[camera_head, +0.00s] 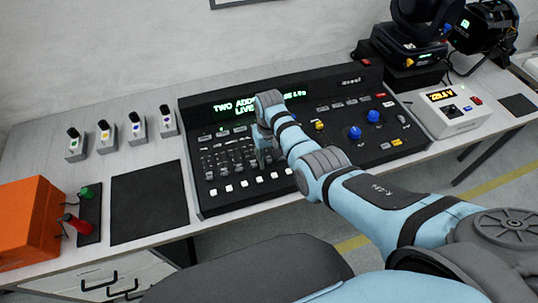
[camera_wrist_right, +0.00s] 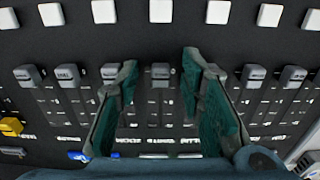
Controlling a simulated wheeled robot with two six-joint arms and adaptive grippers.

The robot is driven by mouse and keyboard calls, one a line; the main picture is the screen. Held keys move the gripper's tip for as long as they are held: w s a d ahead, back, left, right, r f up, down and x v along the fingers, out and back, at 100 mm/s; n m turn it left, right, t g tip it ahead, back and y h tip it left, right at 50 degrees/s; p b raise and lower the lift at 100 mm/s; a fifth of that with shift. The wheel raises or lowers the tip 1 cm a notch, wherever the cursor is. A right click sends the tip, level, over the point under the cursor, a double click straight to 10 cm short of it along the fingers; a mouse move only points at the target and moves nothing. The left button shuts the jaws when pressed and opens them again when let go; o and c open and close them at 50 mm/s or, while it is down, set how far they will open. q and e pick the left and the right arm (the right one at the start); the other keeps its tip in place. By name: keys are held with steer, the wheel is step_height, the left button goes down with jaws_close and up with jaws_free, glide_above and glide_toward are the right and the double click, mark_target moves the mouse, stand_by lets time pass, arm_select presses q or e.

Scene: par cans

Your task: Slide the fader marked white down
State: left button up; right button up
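The black lighting console (camera_head: 215,208) stands on the table with a row of small faders on its left half. My right gripper (camera_head: 264,153) reaches down over the fader area. In the wrist view my right gripper (camera_wrist_right: 158,82) is open, its two teal-lined fingers apart around one grey fader cap (camera_wrist_right: 160,75). Another cap (camera_wrist_right: 110,73) is beside the left finger, partly against it in the picture. More grey caps (camera_wrist_right: 67,75) line up on either side. The labels are too small to tell which fader is marked white. My left gripper is not in view.
White square buttons (camera_wrist_right: 160,11) run along the faders' near side. Blue knobs (camera_head: 374,116) sit on the console's right half. A white box with a display (camera_head: 450,112) stands to the right. An orange box (camera_head: 28,222) and a black pad (camera_head: 149,204) are on the left.

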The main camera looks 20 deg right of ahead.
mark_target(269, 159)
step_height(269, 159, up, 12)
stand_by(0.3)
